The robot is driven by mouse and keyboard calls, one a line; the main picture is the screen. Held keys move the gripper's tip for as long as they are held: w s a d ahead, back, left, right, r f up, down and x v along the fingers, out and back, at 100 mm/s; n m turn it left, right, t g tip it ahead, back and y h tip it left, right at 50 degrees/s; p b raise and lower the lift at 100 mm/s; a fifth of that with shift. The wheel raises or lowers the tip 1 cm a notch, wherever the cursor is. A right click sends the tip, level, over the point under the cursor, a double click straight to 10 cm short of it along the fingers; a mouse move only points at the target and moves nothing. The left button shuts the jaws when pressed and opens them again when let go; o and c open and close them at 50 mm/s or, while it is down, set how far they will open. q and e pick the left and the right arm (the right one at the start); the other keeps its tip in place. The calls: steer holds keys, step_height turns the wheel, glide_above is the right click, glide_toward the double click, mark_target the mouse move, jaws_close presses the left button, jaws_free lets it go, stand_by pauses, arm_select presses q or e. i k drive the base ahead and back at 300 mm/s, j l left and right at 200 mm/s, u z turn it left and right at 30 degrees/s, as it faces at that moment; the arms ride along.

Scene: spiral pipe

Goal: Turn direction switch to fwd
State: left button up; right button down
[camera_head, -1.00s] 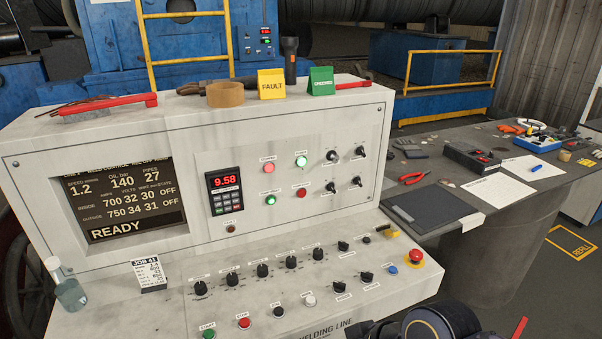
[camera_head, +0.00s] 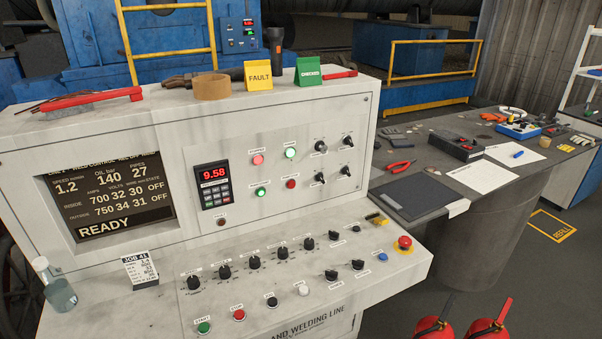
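The control console (camera_head: 120,310) fills the left and middle of the view. Its sloping desk carries a row of black knobs, from one at the left (camera_head: 194,283) to one at the right (camera_head: 308,243). Smaller black rotary switches sit at the desk's right, such as one (camera_head: 331,275) and its neighbour (camera_head: 358,265), with two more behind. More black switches (camera_head: 321,147) are on the upright panel. The labels are too small to read, so I cannot tell which is the direction switch or where it points. Neither of my grippers is in view.
A red emergency stop button (camera_head: 404,243) stands at the desk's right end. Green (camera_head: 204,327) and red (camera_head: 239,314) buttons line its front. A dark workbench (camera_head: 440,160) with tools is to the right. Two red fire extinguishers (camera_head: 487,328) stand at the lower right. The display (camera_head: 115,200) reads READY.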

mark_target(347, 140)
steer(key=i+l+u, duration=0.3)
steer(key=l, duration=0.3)
steer(key=i+l+u, duration=0.3)
steer(key=l, duration=0.35)
steer(key=i+l+u, duration=0.1)
steer(key=l, duration=0.25)
steer(key=i, duration=0.05)
